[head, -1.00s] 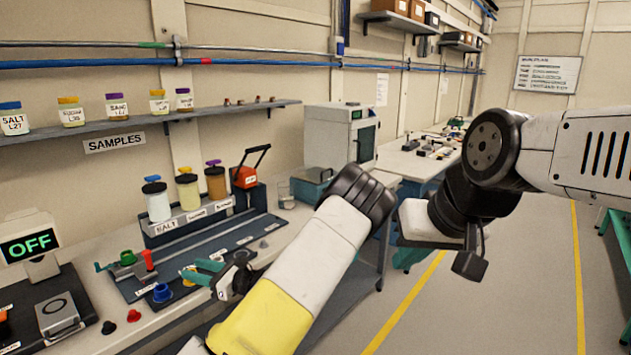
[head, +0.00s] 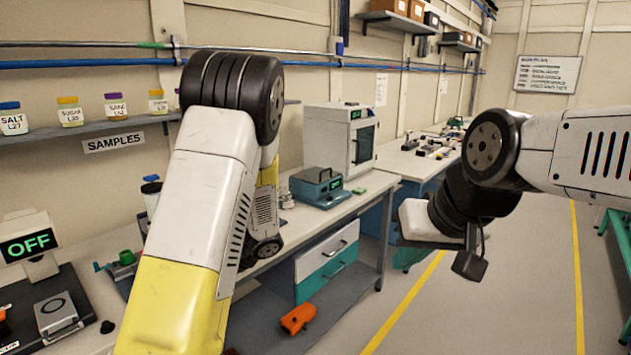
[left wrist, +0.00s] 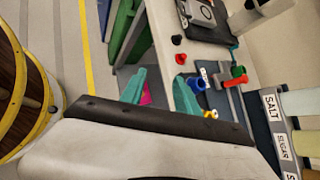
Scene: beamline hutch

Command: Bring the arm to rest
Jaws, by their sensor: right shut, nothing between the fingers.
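My left arm (head: 195,200), white and yellow with a black joint at its top, rises across the left half of the head view. It hides the left gripper there. In the left wrist view the left gripper (left wrist: 161,93) shows its two teal fingers apart, with nothing held between them. My right arm (head: 590,150) comes in from the right edge. Its gripper (head: 470,264) hangs low over the aisle, shut and empty, away from the benches.
The bench holds a display reading OFF (head: 27,244), a teal device (head: 318,187) and a white cabinet (head: 340,140). Sample jars (head: 70,112) line a wall shelf. An orange object (head: 298,318) lies low beside the drawers. The aisle floor (head: 500,310) is clear.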

